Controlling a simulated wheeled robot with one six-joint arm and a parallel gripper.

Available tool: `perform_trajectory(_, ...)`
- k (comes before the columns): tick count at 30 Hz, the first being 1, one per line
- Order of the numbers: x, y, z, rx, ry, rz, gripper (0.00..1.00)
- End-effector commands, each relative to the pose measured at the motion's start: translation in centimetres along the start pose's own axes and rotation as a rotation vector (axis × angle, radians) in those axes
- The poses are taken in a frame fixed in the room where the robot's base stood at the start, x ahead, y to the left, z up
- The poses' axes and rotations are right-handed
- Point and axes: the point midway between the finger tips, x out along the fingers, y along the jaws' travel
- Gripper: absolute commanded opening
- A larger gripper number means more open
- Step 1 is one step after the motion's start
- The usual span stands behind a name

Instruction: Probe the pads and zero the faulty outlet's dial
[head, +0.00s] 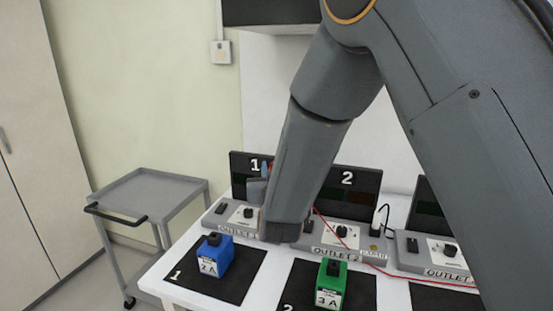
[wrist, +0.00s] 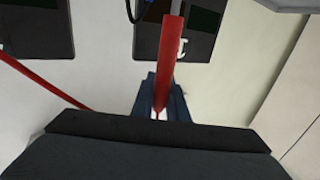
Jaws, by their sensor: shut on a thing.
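My gripper (wrist: 162,98) is shut on a red probe (wrist: 168,60), whose red lead (wrist: 45,82) runs off left in the wrist view. In the head view my arm hides most of the gripper beside the outlet 1 box (head: 216,219). The outlet 1 dial (head: 247,213), outlet 2 dial (head: 342,231) and outlet 3 dial (head: 449,251) are black knobs on white plates. Dark display panels numbered 1 (head: 238,181) and 2 (head: 366,190) stand behind. A black-leaded plug (head: 377,222) stands at the right end of outlet 2. Pad contact cannot be told.
A blue 2 A block (head: 214,256) stands on black mat 1 (head: 190,283). A green 3 A block (head: 331,284) stands on mat 2 (head: 291,283). A grey cart (head: 150,190) is left of the white table. The red lead drapes across the outlets rightward.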

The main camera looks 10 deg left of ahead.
Motion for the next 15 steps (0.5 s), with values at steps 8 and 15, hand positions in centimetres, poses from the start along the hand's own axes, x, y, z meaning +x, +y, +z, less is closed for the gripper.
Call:
perform_trajectory(8,0.0,0.1,0.6,0.0,-0.001,0.001,0.0)
perform_trajectory(15,0.1,0.1,2.5,-0.001,-0.001,0.001,0.0)
